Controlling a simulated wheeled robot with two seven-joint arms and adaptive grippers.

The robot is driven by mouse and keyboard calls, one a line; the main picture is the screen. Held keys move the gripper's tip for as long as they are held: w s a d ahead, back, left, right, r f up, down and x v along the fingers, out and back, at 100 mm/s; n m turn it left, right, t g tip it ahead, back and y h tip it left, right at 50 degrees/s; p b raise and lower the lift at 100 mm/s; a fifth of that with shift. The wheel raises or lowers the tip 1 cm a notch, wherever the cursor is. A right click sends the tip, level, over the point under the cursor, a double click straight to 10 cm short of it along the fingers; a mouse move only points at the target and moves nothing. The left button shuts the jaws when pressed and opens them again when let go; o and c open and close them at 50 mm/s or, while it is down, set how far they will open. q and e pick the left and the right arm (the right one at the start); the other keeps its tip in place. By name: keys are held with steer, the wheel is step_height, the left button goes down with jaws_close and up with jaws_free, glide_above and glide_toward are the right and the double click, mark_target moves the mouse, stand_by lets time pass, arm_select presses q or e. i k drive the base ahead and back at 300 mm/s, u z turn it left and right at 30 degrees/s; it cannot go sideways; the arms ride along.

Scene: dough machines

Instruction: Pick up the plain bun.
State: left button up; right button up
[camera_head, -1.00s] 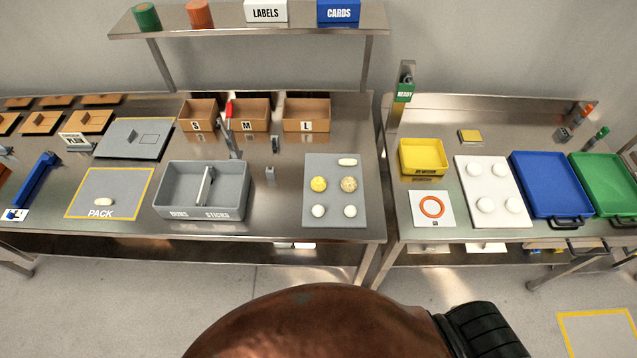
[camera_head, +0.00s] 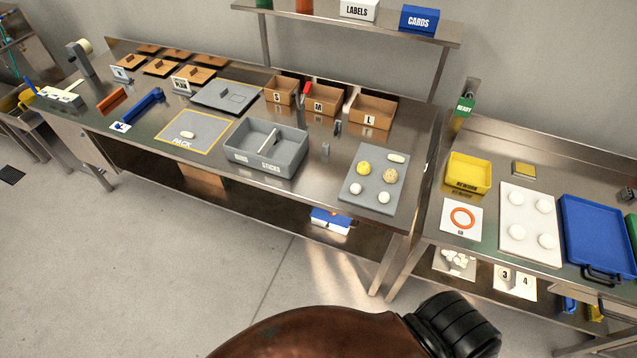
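A grey board (camera_head: 375,205) on the steel table carries several dough pieces. Two plain white round buns, a left one (camera_head: 355,189) and a right one (camera_head: 384,197), sit at its front. Behind them are a yellow bun (camera_head: 363,168) and a speckled bun (camera_head: 390,176), with a pale stick-shaped piece (camera_head: 397,158) at the back. Neither gripper shows; only a brown and black part of my own body is at the bottom edge.
A grey bin marked BUNS and STICKS (camera_head: 243,158) stands left of the board. A PACK mat (camera_head: 208,122) holds one pale piece. On the right table are a yellow tray (camera_head: 468,172), a white board (camera_head: 518,250) with several white rounds, and a blue tray (camera_head: 597,235). Floor in front is clear.

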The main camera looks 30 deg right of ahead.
mark_target(364, 169)
steer(key=u, duration=0.15)
steer(key=k, duration=0.35)
steer(key=u, duration=0.3)
steer(key=i, duration=1.55)
steer(key=z, duration=1.3)
steer(key=i, duration=0.9)
steer(key=z, duration=1.1)
